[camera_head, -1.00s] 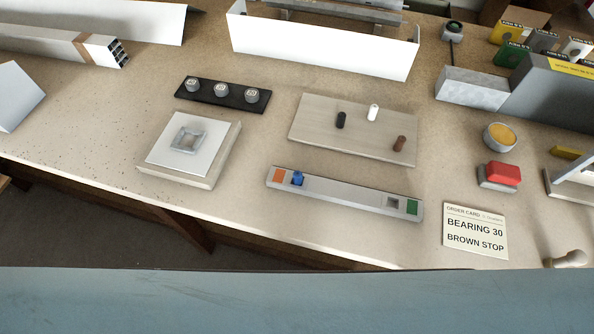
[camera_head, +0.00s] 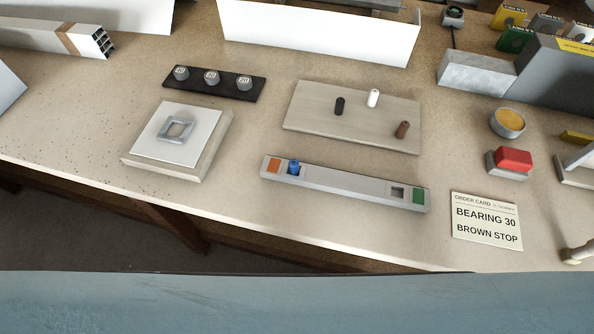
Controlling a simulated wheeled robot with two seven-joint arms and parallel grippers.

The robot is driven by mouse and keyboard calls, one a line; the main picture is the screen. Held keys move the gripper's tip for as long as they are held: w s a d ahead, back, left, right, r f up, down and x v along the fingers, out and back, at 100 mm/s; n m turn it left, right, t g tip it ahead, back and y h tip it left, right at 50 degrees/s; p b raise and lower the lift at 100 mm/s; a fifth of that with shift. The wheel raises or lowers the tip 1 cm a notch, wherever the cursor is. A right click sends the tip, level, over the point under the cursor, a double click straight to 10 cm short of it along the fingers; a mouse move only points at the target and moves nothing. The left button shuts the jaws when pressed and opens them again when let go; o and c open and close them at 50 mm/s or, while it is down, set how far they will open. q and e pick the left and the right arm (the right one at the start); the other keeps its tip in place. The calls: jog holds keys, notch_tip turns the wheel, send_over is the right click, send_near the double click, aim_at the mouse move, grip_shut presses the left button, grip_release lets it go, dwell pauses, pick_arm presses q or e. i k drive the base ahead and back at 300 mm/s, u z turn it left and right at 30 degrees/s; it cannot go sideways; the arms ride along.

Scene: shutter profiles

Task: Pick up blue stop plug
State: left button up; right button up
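The blue stop plug (camera_head: 293,168) sits in the left end of a long grey profile bar (camera_head: 345,184), beside an orange square (camera_head: 273,165). The bar's right end has an empty-looking square opening (camera_head: 397,192) beside a green square (camera_head: 418,196). A board (camera_head: 350,135) behind the bar carries a black plug (camera_head: 339,106), a white plug (camera_head: 373,98) and a brown plug (camera_head: 402,130). Neither gripper is in view.
A pad with a square metal ring (camera_head: 175,130) lies left. A black strip (camera_head: 243,91) holds three round bearings. A red button (camera_head: 513,159), an order card reading "BEARING 30 BROWN STOP" (camera_head: 486,221) and a yellow-topped round dish (camera_head: 507,122) are right. The front table edge is clear.

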aim_at(293, 165)
jog(key=z, duration=1)
jog(key=k, duration=0.65)
jog(key=u, duration=1.05)
